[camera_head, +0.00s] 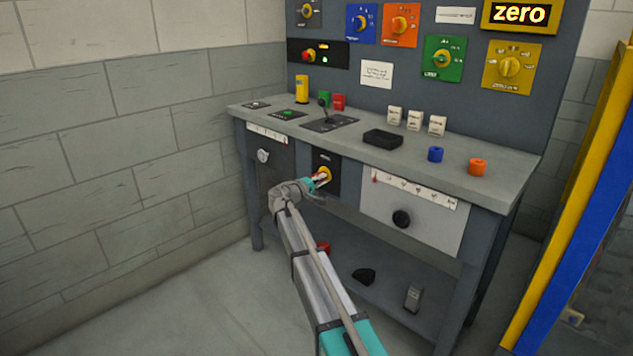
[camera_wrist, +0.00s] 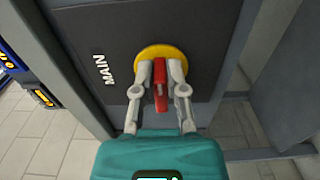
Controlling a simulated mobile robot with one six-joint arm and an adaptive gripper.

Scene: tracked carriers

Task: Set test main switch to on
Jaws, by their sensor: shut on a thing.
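The main switch is a red handle on a yellow round plate, set in a dark panel (camera_wrist: 100,60) marked "MAIN" in the wrist view. In the head view its yellow plate (camera_head: 325,173) shows on the front of the bench, below the worktop. My gripper (camera_wrist: 160,72) is shut on the red handle (camera_wrist: 160,88), with one finger on each side of it. In the head view my gripper (camera_head: 316,181) reaches the switch from the front left and hides part of it. Which position the handle points to cannot be told.
The grey worktop (camera_head: 350,150) holds a black tray (camera_head: 383,139), a blue cylinder (camera_head: 435,154) and an orange one (camera_head: 477,167). A drawer front with a black knob (camera_head: 401,219) is right of the switch. A back panel carries several rotary switches and a "zero" sign (camera_head: 519,14).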

